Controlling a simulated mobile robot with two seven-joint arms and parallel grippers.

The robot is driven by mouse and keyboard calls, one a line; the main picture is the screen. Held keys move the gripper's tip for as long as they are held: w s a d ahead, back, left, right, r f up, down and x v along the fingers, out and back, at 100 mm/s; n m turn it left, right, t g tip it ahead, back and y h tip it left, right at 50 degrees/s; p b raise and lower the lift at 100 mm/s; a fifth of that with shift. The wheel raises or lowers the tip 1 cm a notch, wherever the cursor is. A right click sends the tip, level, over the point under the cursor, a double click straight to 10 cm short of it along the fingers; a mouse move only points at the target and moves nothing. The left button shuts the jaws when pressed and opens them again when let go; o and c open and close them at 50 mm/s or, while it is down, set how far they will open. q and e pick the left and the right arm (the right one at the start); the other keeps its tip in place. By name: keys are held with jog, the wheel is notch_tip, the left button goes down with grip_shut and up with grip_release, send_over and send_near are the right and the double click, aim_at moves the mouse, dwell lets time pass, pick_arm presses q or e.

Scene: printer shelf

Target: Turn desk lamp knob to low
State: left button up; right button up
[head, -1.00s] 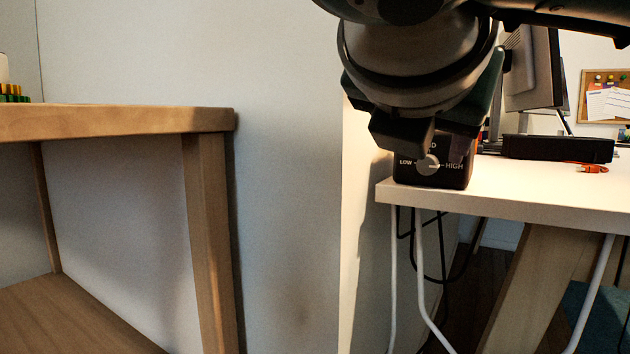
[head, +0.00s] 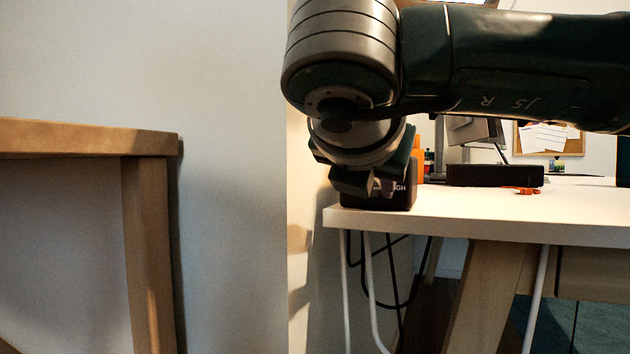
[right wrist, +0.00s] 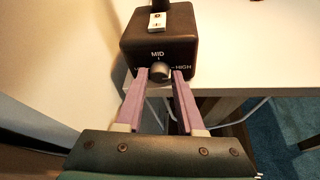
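The desk lamp's dark box base (head: 404,197) stands at the left corner of the white desk, largely behind my right gripper (head: 368,186) in the head view. In the right wrist view the base (right wrist: 195,48) has a round grey knob (right wrist: 159,71) on its front, with MID above it and HIGH to its right. The label on the left is mostly covered by a finger. My right gripper (right wrist: 161,76) is open, with one purple finger on each side of the knob and a small gap visible. The knob's pointer direction is unclear. My left gripper is not in view.
The white desk (head: 480,213) also carries a black box (head: 495,176), a monitor and a small orange item (head: 528,190). A wooden shelf (head: 85,140) stands at the left. A pale wall lies between it and the desk. Cables hang below the desk.

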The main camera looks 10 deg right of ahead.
grip_shut()
